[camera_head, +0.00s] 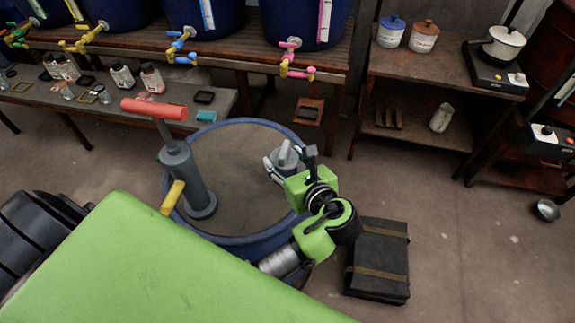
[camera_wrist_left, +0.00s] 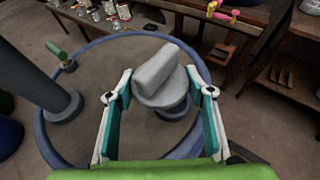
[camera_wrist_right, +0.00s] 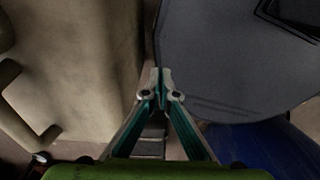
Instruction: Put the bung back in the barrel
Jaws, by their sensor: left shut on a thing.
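The barrel (camera_head: 232,160) has a blue rim and a flat brown top. It fills the middle of the head view, and the left wrist view shows its blue rim (camera_wrist_left: 52,148). The bung (camera_wrist_left: 158,70) is a grey disc with a raised grip bar. My left gripper (camera_head: 283,163) is shut on it over the right part of the barrel top. A darker round part shows below the disc; I cannot tell whether it is the bung's plug or a collar on the barrel. My right gripper (camera_wrist_right: 160,78) is shut and empty in the right wrist view, outside the head view.
A grey pump (camera_head: 184,172) with a red handle and yellow spout stands on the barrel's left side. A dark case (camera_head: 380,262) lies on the floor at right. Vats with coloured taps (camera_head: 290,58) line the back bench. A shelf (camera_head: 432,82) stands at back right.

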